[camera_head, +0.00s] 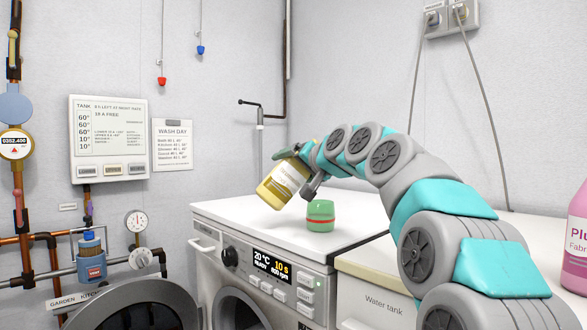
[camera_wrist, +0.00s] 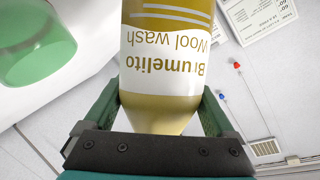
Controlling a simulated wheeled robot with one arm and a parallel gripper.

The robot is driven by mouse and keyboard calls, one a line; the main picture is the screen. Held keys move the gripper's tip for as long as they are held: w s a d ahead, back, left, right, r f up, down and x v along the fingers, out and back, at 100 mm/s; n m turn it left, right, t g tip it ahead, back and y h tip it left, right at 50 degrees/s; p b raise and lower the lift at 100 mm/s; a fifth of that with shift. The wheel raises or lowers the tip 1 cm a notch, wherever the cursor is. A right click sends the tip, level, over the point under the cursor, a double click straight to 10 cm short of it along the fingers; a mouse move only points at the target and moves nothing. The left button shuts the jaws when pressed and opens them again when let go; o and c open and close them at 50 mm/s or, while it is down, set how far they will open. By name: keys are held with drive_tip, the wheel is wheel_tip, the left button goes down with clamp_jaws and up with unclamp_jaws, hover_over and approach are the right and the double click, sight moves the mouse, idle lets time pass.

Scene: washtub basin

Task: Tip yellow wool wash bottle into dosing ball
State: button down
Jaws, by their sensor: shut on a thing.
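The yellow wool wash bottle (camera_head: 283,184) is held in the air, tilted, over the white washing machine. Its wide base points down and left in the head view, and its narrower end is up by my gripper (camera_head: 297,160). In the wrist view the bottle (camera_wrist: 160,75) sits between the two green fingers of my gripper (camera_wrist: 160,105), its label upside down. Its mouth is hidden. The green dosing ball (camera_head: 320,210), with a red line around it, stands upright on the machine top, below and right of the bottle. It shows at upper left in the wrist view (camera_wrist: 35,42), apart from the bottle.
The washing machine (camera_head: 235,210) has clear top space around the ball. A water tank (camera_head: 375,297) adjoins it at right. A pink bottle (camera_head: 575,245) stands at the far right edge. A tap pipe (camera_head: 262,105) juts from the wall behind; notices and pipes line the left wall.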

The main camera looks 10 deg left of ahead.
drive_tip(key=shift+s+a+f+m+y+b, duration=0.1)
drive_tip(key=shift+a+f+m+y+b, duration=0.1)
drive_tip(key=shift+f+m+b, duration=0.15)
drive_tip(key=shift+s+a+f+m+y+b, duration=0.1)
drive_tip(key=shift+a+f+m+b, duration=0.1)
drive_tip(key=shift+f, duration=0.25)
drive_tip(key=shift+s+a+f+m+y+b, duration=0.1)
drive_tip(key=shift+a+f+m+y+b, duration=0.1)
drive_tip(key=shift+f+m+b, duration=0.2)
drive_tip(key=shift+a+f+m+y+b, duration=0.1)
drive_tip(key=shift+f+m+y+b, duration=0.1)
drive_tip(key=shift+f+m+b, duration=0.2)
drive_tip(key=shift+s+a+r+m+t+y+p, duration=0.15)
drive_tip(key=shift+r+m+t+y+p, duration=0.15)
drive_tip(key=shift+r+m+t+p, duration=0.6)
drive_tip(key=shift+r+m, duration=1.05)
drive_tip(key=shift+m, duration=0.5)
idle(1.6)
